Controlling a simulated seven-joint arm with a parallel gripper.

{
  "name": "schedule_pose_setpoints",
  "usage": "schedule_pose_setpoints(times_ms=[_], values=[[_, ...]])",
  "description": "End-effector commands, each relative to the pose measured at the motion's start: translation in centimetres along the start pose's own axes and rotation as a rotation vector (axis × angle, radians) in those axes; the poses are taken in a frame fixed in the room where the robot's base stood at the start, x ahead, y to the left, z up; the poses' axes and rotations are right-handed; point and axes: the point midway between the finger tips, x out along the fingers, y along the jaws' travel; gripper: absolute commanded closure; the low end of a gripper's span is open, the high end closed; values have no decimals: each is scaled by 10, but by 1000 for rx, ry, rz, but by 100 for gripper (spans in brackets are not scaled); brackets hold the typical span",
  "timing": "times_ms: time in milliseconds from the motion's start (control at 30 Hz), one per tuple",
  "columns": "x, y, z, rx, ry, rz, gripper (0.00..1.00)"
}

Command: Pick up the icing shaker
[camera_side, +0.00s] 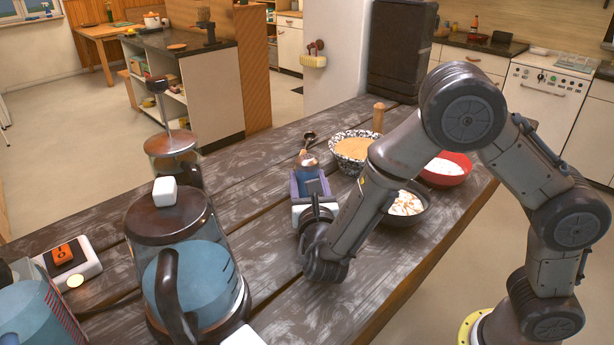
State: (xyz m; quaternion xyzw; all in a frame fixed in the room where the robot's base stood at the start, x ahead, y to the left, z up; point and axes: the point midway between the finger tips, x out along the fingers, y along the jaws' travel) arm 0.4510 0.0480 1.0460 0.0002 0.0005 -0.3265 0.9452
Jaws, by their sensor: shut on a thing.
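My gripper (310,180) is low over the dark wooden table, left of the bowls, pointing away from the camera. It is shut on a small container with a pale top, which I take to be the icing shaker (309,160). Only the shaker's upper part shows past the fingers. The rest is hidden by the gripper, and I cannot tell whether its base touches the table.
A speckled bowl (352,146), a red bowl (462,170) and a dark bowl (420,212) stand to the right. A large glass press (190,262) and a smaller one (172,143) stand left. A scale (85,270) is far left. Table space between is clear.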

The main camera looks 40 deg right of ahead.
Motion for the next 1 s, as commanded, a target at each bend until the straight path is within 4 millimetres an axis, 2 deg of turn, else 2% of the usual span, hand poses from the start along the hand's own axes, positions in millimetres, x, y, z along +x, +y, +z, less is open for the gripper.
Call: schedule_pose_setpoints(times_ms=[33, 200, 467, 633, 800, 1000], values=[[0, 0, 0, 0, 0, 0, 71], [0, 0, 0, 0, 0, 0, 100], [0, 0, 1, 1, -1, 0, 100], [0, 0, 9, 3, -2, 0, 100], [0, 0, 34, 8, -4, 1, 100], [-25, -23, 74, 9, -4, 4, 100]])
